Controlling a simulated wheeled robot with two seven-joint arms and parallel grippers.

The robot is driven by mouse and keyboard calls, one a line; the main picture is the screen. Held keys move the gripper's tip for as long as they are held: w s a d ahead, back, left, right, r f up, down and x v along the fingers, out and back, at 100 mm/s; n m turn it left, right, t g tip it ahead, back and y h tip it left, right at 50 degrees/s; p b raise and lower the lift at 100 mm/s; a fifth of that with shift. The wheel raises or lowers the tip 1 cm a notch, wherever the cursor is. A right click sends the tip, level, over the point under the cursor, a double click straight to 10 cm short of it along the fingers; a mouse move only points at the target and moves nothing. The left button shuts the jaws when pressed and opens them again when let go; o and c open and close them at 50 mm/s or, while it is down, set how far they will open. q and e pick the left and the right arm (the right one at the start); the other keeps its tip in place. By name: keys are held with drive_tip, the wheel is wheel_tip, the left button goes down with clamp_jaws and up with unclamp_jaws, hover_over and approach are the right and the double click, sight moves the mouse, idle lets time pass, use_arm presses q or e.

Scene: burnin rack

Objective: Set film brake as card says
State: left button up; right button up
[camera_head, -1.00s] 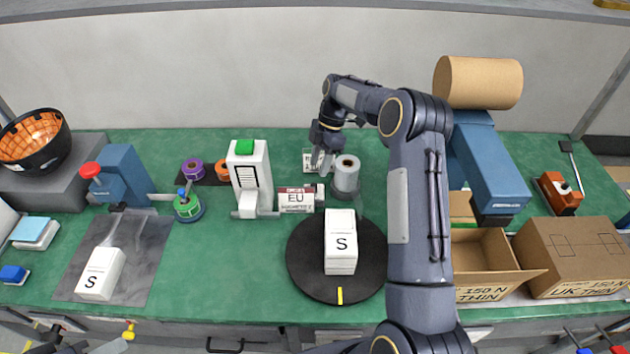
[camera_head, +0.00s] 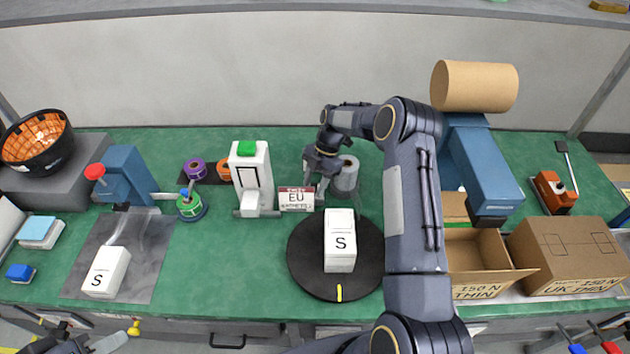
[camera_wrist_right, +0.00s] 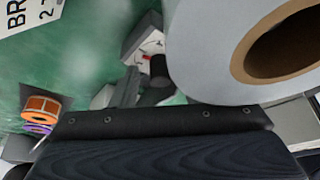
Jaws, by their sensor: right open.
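The film roll (camera_head: 347,176), whitish with a brown core, stands at the back middle of the bench. It fills the upper right of the right wrist view (camera_wrist_right: 205,55). Left of it there, a small grey part with a white face and a red mark (camera_wrist_right: 145,48) is partly covered; it may be the brake's dial. A white card (camera_wrist_right: 22,12) is cut off at the top left and shows "BR" and "2". My right gripper (camera_head: 316,190) is open, just left of the roll, beside the EU sign (camera_head: 295,199). Whether it touches anything is unclear.
A white label device (camera_head: 250,177) stands to the left, with purple and orange rolls nearby.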

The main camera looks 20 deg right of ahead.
clamp_jaws()
drive_tip(key=shift+f+m+b, duration=0.25)
drive_tip(key=shift+m+b, duration=0.25)
drive_tip(key=shift+b, duration=0.55)
drive_tip(key=shift+r+t, duration=0.1)
drive_tip(key=shift+t, duration=0.2)
drive_tip(key=shift+r, duration=0.15)
unclamp_jaws()
